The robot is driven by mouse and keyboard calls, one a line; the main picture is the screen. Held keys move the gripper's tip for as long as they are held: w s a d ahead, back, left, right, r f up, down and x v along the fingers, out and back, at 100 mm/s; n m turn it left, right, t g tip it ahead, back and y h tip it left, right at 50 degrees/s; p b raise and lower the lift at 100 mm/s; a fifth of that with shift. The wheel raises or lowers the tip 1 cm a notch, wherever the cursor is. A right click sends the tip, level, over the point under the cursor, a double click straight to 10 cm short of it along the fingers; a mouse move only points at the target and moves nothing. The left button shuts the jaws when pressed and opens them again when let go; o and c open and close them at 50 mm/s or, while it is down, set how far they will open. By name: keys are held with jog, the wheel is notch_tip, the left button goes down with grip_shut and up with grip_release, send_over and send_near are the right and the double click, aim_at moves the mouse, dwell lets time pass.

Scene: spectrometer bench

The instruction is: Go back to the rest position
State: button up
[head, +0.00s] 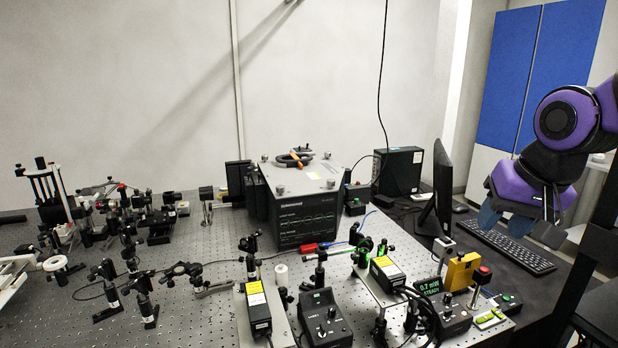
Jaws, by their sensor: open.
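My gripper (517,212) is at the right of the head view, at the end of my purple and black arm. Its bluish fingers are spread apart with nothing between them. The rest position has no marker in view.
A perforated optical bench (190,315) carries mounts, a large instrument box (300,205), a power meter (437,290) and a controller box (323,318). A black computer case (398,171) stands behind. A cable (381,80) hangs down at the back. Blue cabinet doors (530,70) are at right.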

jog(key=s+r+n+h, duration=0.1)
jog(key=s+r+n, duration=0.1)
jog(key=s, duration=1)
jog(key=shift+s+d+r+n+t, duration=0.3)
jog(key=shift+r+t, duration=0.1)
jog(key=shift+r, duration=0.15)
jog(key=shift+w, duration=0.1)
dwell(0.6)
